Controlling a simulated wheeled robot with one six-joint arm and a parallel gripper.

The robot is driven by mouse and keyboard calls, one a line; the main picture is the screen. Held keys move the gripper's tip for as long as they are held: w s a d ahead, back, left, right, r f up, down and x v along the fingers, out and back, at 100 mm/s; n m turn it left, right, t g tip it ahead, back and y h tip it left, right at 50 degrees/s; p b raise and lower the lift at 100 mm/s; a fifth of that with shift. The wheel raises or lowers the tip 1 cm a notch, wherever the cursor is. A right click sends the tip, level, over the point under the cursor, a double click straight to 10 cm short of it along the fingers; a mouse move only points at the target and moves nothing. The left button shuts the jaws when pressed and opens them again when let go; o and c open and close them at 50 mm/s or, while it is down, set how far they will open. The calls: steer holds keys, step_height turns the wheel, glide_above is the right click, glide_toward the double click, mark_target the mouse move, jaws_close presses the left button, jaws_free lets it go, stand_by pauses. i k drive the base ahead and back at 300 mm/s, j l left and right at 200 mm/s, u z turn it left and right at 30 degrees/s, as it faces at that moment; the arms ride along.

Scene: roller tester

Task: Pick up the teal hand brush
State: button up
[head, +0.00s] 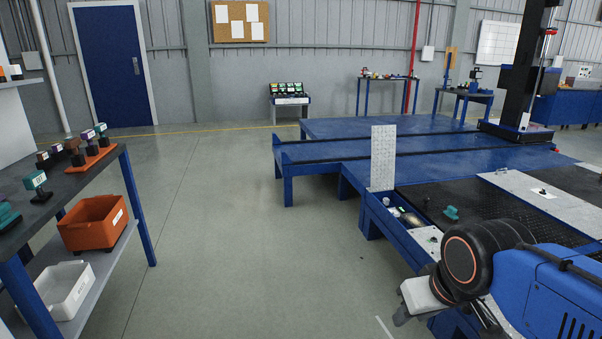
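A small teal object (450,213), possibly the teal hand brush, lies on the black ribbed plate (425,193) of the blue roller tester, right of centre in the head view. It is too small to make out bristles or a handle. My arm enters from the lower right. Its end, with my gripper (402,316), is at the bottom, in front of the tester's near edge and apart from the teal object. The fingers are too small and dark to tell open from shut. I see nothing held.
An upright metal plate (383,158) stands at the tester's left edge, near a trough holding small items. A bench (125,195) at left carries several stamp-like items, some teal, and an orange bin (92,222) and a white bin (66,290) below. The floor between is clear.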

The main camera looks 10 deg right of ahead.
mark_target(449, 214)
steer(key=i+z, duration=0.1)
steer(key=i, duration=0.75)
steer(key=i+j, duration=0.15)
steer(key=i, duration=0.65)
steer(key=i+j+z, duration=0.1)
steer(key=i+z, duration=0.35)
steer(key=i+j+z, duration=0.2)
steer(key=i+z, duration=0.25)
steer(key=i+j+z, duration=0.25)
steer(key=z, duration=0.15)
steer(key=i+j+z, duration=0.25)
steer(key=j+z, duration=0.2)
steer(key=i+j+z, duration=0.15)
steer(key=j, duration=0.25)
steer(key=i+j+z, duration=0.2)
steer(key=j, duration=0.15)
steer(key=j+z, duration=0.15)
steer(key=j, duration=0.25)
